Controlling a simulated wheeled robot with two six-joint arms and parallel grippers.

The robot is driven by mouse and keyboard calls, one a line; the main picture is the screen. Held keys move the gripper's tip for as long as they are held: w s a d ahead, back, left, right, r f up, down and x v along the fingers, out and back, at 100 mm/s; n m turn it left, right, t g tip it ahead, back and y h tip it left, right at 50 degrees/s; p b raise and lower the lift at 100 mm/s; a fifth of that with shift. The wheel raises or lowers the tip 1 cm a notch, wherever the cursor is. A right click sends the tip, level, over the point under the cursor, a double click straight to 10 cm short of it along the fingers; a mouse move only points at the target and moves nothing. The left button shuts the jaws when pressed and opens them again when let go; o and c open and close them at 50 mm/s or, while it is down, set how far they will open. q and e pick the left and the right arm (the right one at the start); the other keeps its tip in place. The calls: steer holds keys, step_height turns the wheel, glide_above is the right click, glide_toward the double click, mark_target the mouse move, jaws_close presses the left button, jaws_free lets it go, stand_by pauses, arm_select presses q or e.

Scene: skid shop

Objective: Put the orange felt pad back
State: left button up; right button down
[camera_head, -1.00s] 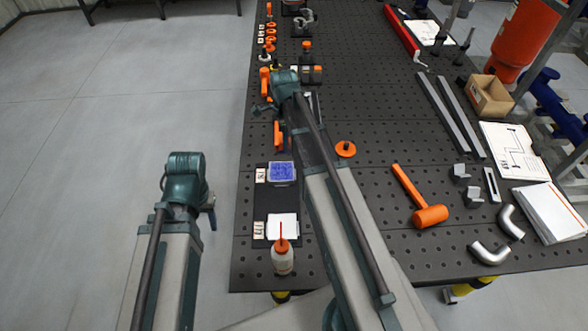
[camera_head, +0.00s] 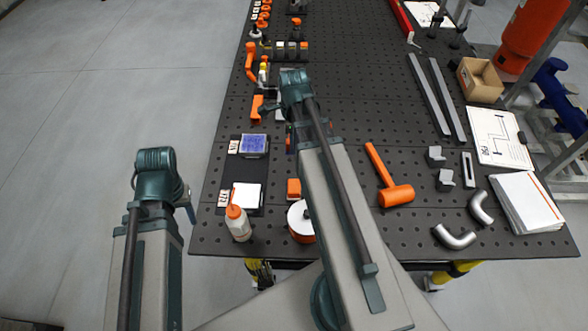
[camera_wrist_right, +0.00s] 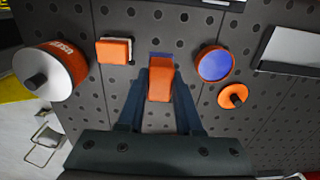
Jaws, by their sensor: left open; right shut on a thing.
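An orange block (camera_wrist_right: 160,80), which looks like the felt pad, is between the fingers of my right gripper (camera_wrist_right: 160,92) in the right wrist view, over the perforated table. A blue patch shows just beyond its far end. In the head view my right arm hides most of this gripper (camera_head: 291,138); only a little orange and blue shows beside the arm. My left gripper (camera_head: 186,200) is low at the left, off the table edge and empty; its fingers are mostly hidden. Another orange block (camera_wrist_right: 115,50) lies on the table to the left in the wrist view.
A dark mat (camera_head: 239,171) holds a blue-topped box (camera_head: 254,146) and a white pad (camera_head: 246,196). A bottle (camera_head: 238,223) and a round orange-and-white can (camera_head: 300,221) stand near the front edge. A blue-faced round piece (camera_wrist_right: 214,65) and an orange disc (camera_wrist_right: 233,96) lie right of the gripper.

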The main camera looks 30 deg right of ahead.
arm_select(q)
steer(key=shift+f+b, duration=3.05)
steer(key=shift+f, duration=0.1)
arm_select(e)
steer(key=shift+f, duration=3.15)
arm_select(q)
steer(key=shift+f, duration=0.1)
arm_select(e)
steer(key=shift+f, duration=0.1)
arm_select(q)
step_height(320, 180, down, 4)
steer(key=b, duration=0.3)
steer(key=shift+r+b, duration=0.25)
steer(key=shift+b, duration=0.1)
arm_select(e)
step_height(320, 180, down, 4)
steer(key=shift+r, duration=0.25)
arm_select(q)
steer(key=shift+f, duration=0.15)
arm_select(e)
steer(key=shift+f, duration=0.2)
steer(key=c, duration=0.6)
jaws_free()
steer(key=shift+r, duration=0.15)
